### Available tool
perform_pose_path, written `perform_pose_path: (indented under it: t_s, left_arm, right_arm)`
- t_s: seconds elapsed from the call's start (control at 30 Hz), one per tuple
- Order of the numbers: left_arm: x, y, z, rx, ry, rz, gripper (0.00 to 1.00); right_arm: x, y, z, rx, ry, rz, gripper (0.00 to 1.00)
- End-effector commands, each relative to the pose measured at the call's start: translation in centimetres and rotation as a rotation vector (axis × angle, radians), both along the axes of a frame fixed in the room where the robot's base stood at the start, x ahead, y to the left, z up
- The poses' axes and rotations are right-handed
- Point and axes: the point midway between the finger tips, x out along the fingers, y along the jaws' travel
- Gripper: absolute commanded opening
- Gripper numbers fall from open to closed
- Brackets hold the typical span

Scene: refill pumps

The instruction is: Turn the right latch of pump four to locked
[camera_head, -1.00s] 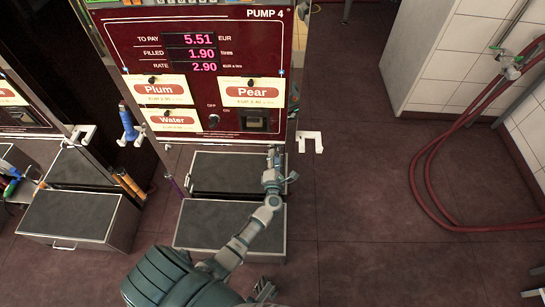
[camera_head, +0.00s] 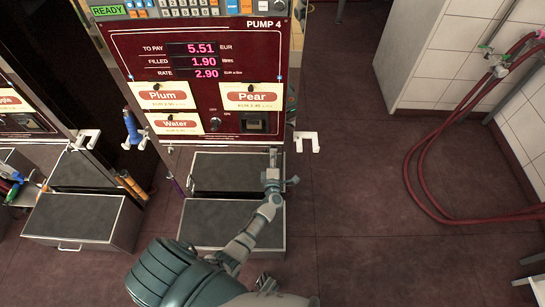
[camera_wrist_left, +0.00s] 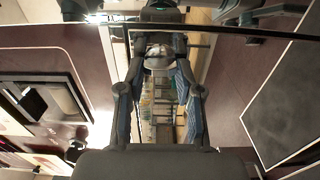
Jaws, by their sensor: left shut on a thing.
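Pump four (camera_head: 125,50) is the dark red panel marked PUMP 4, with pink figures and Plum, Pear and Water labels. My left gripper (camera_head: 273,153) is at the panel's lower right edge. In the left wrist view my left gripper (camera_wrist_left: 158,48) is shut on a small rounded, silvery piece (camera_wrist_left: 158,62) between its fingertips. From its place this looks like the right latch; its lock position cannot be read. In the head view my gripper hides it. A small knob (camera_head: 170,150) shows at the panel's lower left edge.
A white bracket (camera_head: 307,140) sticks out just right of the panel. A grey-topped step box (camera_head: 210,222) stands below the pump. Blue-handled nozzle (camera_head: 133,130) hangs at left. A red hose (camera_head: 412,170) loops at far right.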

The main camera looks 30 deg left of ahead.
Motion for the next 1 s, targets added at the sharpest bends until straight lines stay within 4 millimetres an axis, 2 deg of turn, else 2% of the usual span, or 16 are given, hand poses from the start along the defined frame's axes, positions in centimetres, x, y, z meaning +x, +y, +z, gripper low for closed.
perform_pose_path:
  t_s: [0.03, 0.37, 0.4, 0.5, 0.83, 1.0]
  left_arm:
    - [-0.1, -0.6, -0.7, -0.005, 0.016, -0.012, 0.00]
    - [-0.2, -0.7, -0.8, -0.004, 0.018, -0.013, 0.00]
    - [-0.2, -0.7, -0.8, -0.004, 0.018, -0.013, 0.40]
    - [-0.1, -0.6, -0.7, -0.004, 0.016, -0.011, 0.60]
    - [-0.3, -0.3, -0.3, -0.002, 0.007, -0.005, 0.60]
    - [-2.4, -1.6, -0.4, -0.004, 0.008, -0.004, 0.60]
  right_arm:
    - [0.0, 0.0, -0.1, 0.000, 0.001, 0.000, 0.40]
    - [-0.1, 0.0, -0.2, -0.001, 0.002, 0.000, 0.40]
    - [-0.1, 0.0, -0.2, -0.002, 0.003, 0.000, 0.40]
    - [-0.2, 0.0, -0.2, -0.002, 0.003, 0.000, 0.40]
    - [0.1, 0.1, 0.0, 0.001, -0.005, 0.000, 0.40]
    - [0.0, 0.1, 0.0, 0.001, -0.003, 0.000, 0.40]
